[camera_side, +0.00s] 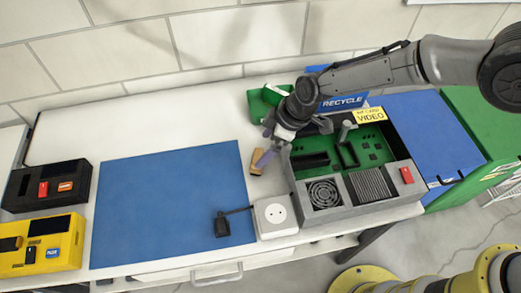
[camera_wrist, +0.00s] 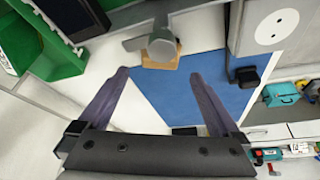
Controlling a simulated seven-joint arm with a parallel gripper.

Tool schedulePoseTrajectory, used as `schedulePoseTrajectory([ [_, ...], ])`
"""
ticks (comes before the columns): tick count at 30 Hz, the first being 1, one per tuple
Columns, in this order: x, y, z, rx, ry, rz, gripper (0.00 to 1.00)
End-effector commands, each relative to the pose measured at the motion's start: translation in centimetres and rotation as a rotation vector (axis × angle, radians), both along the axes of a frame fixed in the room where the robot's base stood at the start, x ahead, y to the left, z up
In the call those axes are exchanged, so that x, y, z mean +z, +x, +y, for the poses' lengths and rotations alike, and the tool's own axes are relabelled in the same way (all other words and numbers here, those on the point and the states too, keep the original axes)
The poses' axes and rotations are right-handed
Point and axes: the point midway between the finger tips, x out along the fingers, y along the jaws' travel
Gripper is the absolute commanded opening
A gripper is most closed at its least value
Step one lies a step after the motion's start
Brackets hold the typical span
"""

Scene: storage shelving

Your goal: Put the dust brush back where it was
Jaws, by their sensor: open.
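The dust brush appears to be the small tan piece (camera_side: 257,169) on the white tabletop, between the blue mat and the grey case in the side view. In the wrist view its tan block (camera_wrist: 160,63) shows with a grey rounded part and a grey handle. Whether a finger touches the brush cannot be told.
The grey case (camera_side: 345,172) with a green board and fan stands close right of my gripper. A white socket box (camera_side: 272,217) and black plug (camera_side: 222,226) sit in front. A green bin (camera_side: 258,104) stands behind. The blue mat (camera_side: 165,205) is mostly clear.

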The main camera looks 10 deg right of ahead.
Motion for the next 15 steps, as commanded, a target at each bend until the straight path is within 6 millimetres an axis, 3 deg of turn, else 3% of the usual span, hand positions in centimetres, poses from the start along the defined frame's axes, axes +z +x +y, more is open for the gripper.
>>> schedulePoseTrajectory([
  [6,4.3,-0.6,-1.6,-0.002,0.002,-0.003,0.99],
  [15,7.1,-1.1,-2.8,-0.001,0.0,0.0,0.99],
])
